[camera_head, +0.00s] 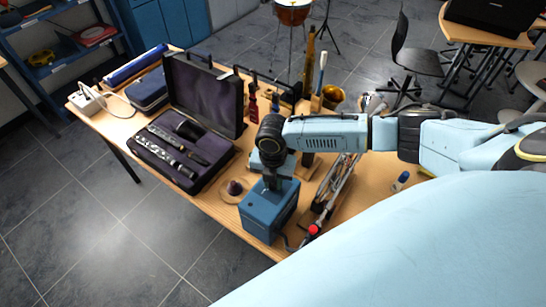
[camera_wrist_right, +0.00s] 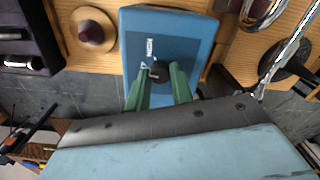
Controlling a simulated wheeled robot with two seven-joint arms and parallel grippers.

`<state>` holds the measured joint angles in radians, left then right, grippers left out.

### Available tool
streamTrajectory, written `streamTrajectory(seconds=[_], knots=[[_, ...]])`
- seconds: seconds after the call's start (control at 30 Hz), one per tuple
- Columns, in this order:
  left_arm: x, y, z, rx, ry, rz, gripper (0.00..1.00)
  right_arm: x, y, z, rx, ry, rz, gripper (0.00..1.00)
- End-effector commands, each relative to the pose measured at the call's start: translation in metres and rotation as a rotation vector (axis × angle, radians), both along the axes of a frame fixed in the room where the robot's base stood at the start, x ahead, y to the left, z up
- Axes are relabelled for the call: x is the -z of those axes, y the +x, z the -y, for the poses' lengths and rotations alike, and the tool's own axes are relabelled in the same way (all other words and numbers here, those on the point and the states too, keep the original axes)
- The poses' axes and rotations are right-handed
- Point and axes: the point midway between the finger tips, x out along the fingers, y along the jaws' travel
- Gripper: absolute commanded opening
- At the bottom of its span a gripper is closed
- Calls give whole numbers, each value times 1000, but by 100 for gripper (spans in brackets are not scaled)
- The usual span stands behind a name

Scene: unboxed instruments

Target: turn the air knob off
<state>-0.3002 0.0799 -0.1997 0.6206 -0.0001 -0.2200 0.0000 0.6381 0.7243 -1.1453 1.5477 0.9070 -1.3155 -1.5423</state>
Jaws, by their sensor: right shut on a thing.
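A blue box (camera_head: 265,215) stands at the front edge of the wooden table in the head view. It also shows in the right wrist view (camera_wrist_right: 187,40), with a small white label. A dark round air knob (camera_wrist_right: 160,72) sits on its face. My right gripper (camera_wrist_right: 162,80) has its green fingertips on either side of the knob, shut on it. In the head view my right gripper (camera_head: 272,183) points down onto the top of the box, and the knob is hidden there. My left gripper is not in view.
An open instrument case (camera_head: 205,115) lies left of the box. A small dark mouthpiece on a round disc (camera_head: 233,189) is close beside it. A silver instrument (camera_head: 335,190) lies right of it. The table's front edge is near, with floor below.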

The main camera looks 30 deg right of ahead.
Motion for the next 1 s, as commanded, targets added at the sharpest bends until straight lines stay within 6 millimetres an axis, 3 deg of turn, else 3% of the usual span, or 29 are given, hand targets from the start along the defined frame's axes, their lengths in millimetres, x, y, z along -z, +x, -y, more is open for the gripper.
streamTrajectory(seconds=[0.63, 0.67, 0.8, 1.0], knots=[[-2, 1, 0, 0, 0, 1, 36, 0, 0, -1, -55, 2, 1, 0], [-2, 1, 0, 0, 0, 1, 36, 0, 0, -1, -55, 2, 1, 24], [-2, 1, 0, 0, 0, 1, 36, 0, 0, -1, -54, 1, 0, 42], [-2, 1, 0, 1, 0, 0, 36, 0, 0, 0, -54, 1, 1, 45]])
